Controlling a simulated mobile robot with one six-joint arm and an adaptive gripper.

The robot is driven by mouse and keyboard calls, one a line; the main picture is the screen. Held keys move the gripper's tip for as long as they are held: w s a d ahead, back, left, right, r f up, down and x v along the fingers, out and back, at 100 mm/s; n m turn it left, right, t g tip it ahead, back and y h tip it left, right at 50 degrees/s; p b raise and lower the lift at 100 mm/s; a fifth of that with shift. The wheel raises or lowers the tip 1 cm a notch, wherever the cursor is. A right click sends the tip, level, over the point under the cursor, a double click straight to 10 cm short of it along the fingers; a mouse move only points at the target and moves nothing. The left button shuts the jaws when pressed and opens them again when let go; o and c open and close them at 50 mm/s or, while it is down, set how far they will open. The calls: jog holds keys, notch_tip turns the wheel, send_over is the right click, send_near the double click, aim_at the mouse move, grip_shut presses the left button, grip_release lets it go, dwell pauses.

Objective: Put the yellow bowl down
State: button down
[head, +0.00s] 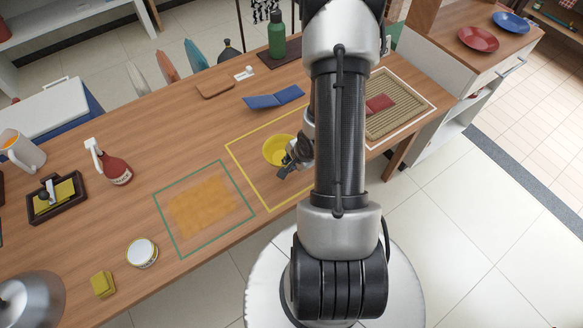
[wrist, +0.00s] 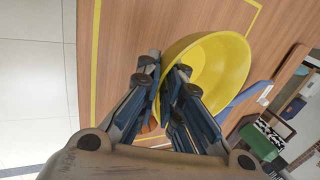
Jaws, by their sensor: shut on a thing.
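The yellow bowl (head: 277,148) is within the yellow outline (head: 240,166) on the wooden table in the head view. In the wrist view the bowl (wrist: 222,62) fills the upper middle, its opening turned partly to the camera. My gripper (head: 287,164) is at the bowl's near right side. In the wrist view my gripper (wrist: 165,74) has one finger on each side of the bowl's wall and is shut on its rim. I cannot tell whether the bowl's base touches the table. My arm hides the table just right of the bowl.
A green outline (head: 165,220) with an orange patch lies to the left. A blue folded thing (head: 272,99) lies behind the bowl. A ribbed tan tray (head: 405,97) with a red piece stands at right. A sauce bottle (head: 115,170) and a round tin (head: 142,253) stand farther left.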

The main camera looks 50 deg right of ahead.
notch_tip(320, 180, up, 12)
jog(key=p, duration=0.6)
jog(key=w+a+n+y, duration=0.2)
jog(key=w+a+n, duration=0.3)
jog(key=a, duration=0.7)
jog(key=w+a+n+y, duration=0.1)
jog(key=w+a+n, duration=0.2)
jog(key=w+a, duration=0.6)
jog(key=shift+g+y, duration=0.3)
jog(key=a+f+b, duration=0.1)
jog(key=f+b, duration=0.2)
jog(key=f, duration=0.2)
jog(key=s+a+f+b, duration=0.1)
jog(key=f+b, duration=0.3)
jog(key=f, duration=0.1)
jog(key=s+a+f+b, duration=0.1)
jog(key=f+b, duration=0.3)
jog(key=f, duration=0.1)
jog(key=shift+s, duration=0.1)
jog(key=shift+f+b, duration=1.9)
jog(key=shift+f, duration=0.75)
jog(key=shift+r, duration=0.15)
